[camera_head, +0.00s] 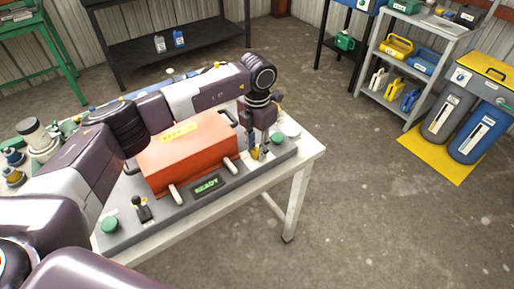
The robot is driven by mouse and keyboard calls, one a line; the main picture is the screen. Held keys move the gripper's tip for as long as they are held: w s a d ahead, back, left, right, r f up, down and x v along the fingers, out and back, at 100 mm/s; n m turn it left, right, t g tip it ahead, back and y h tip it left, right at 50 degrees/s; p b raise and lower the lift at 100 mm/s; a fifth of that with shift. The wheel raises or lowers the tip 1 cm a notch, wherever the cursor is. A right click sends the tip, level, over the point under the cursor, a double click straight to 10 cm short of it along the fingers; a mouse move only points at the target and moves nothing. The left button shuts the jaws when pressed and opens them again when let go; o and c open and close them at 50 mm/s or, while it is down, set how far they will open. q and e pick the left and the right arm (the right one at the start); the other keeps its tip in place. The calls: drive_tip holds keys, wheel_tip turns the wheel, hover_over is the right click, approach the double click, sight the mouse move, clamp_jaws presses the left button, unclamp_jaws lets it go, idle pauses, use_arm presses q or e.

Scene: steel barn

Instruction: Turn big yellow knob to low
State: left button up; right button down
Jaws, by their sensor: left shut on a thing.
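A grey control panel (180,213) with a red-orange cover (190,152) lies on a white table. My left gripper (260,152) points down at the panel's right part. It is shut on a small yellow part, which looks like the yellow knob (254,154). The fingers hide most of this knob, and its pointer and any low mark cannot be read. My right gripper is not in view.
A green display reading READY (206,186), a small black lever (142,209) and green buttons (110,225) (277,138) sit on the panel. Bottles and jars (36,138) crowd the table's left end. A grey shelf (408,75) stands back right. The floor right of the table is clear.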

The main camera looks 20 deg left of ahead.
sight(257, 151)
use_arm(q)
drive_tip(key=o, duration=1.2)
drive_tip(key=shift+c, duration=0.2)
drive_tip(key=shift+r, duration=0.1)
wheel_tip(257, 151, up, 12)
